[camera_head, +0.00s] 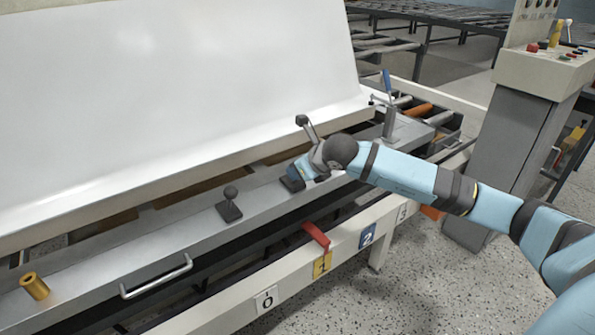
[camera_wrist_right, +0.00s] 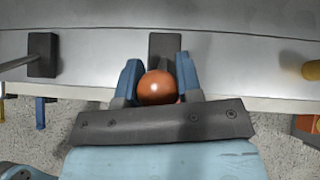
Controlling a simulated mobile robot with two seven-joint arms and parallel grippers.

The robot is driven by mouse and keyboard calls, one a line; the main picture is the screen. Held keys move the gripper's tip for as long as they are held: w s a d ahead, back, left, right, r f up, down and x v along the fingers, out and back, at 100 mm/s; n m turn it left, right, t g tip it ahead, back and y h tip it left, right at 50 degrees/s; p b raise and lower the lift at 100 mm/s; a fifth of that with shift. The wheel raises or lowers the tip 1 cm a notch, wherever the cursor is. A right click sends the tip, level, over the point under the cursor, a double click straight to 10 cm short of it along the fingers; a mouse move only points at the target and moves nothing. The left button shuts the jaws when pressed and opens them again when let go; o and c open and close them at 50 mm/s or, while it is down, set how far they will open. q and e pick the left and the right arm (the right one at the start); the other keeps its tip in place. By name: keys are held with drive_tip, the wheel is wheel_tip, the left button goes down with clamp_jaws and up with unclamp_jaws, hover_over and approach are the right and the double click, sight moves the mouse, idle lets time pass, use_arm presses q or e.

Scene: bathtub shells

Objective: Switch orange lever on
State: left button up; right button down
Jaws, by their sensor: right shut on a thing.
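The orange lever's round knob (camera_wrist_right: 157,88) sits between the two blue fingers of my right gripper (camera_wrist_right: 159,80) in the right wrist view. The fingers are closed on either side of it. A dark base plate (camera_wrist_right: 165,46) shows just beyond the knob. In the head view my right gripper (camera_head: 296,172) reaches in from the right, low over the grey rail. The orange knob is hidden there by the gripper and wrist. My left gripper is not in view.
The grey rail (camera_head: 180,233) carries a black-knobbed lever (camera_head: 231,204), a blue-handled lever (camera_head: 387,100) and a yellow post (camera_head: 34,286). A dark-knobbed lever (camera_head: 302,120) stands close behind my wrist. A red handle (camera_head: 316,236) juts out in front. A large white panel (camera_head: 170,90) rises behind.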

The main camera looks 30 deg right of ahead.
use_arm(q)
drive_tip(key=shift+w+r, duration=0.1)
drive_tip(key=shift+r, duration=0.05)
use_arm(e)
drive_tip(key=c, duration=0.9)
unclamp_jaws()
drive_tip(key=shift+s, duration=0.1)
drive_tip(key=shift+o, duration=0.2)
drive_tip(key=shift+s+d+r, duration=0.1)
drive_tip(key=shift+s+r, duration=0.2)
drive_tip(key=shift+s, duration=0.05)
use_arm(q)
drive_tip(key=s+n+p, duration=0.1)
drive_tip(key=p, duration=0.1)
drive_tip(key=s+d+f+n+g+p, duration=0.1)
drive_tip(key=p, duration=0.1)
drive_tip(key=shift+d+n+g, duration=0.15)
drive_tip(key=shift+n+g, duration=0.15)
use_arm(e)
drive_tip(key=v, duration=1.2)
drive_tip(key=shift+s+r, duration=0.3)
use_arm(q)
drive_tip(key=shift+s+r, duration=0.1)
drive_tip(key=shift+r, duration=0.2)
